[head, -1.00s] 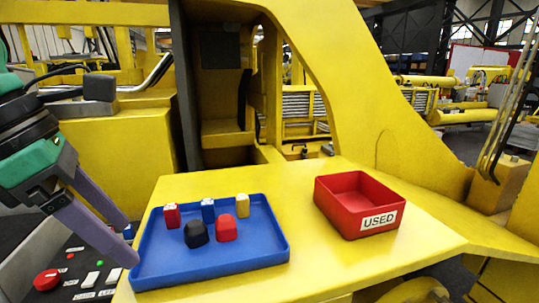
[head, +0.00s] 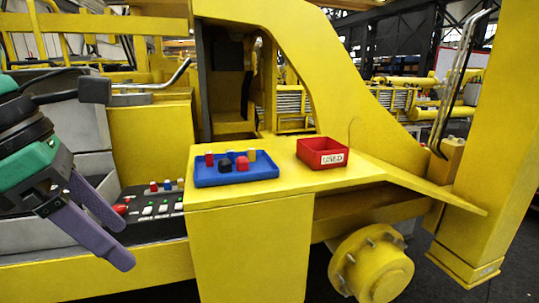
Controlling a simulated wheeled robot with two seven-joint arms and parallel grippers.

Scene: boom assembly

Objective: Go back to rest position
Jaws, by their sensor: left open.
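My left gripper (head: 112,236) comes in from the left in the head view, with two purple fingers spread apart and nothing between them. It hangs to the left of the yellow work surface (head: 320,182), in front of the control panel (head: 160,212). My right gripper does not show.
A blue tray (head: 236,182) on the yellow surface holds several small red, blue, black and yellow pieces. A red bin (head: 322,146) labelled USED stands to its right. A yellow wheel hub (head: 372,268) sits below the surface, and a yellow post (head: 500,150) stands at right.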

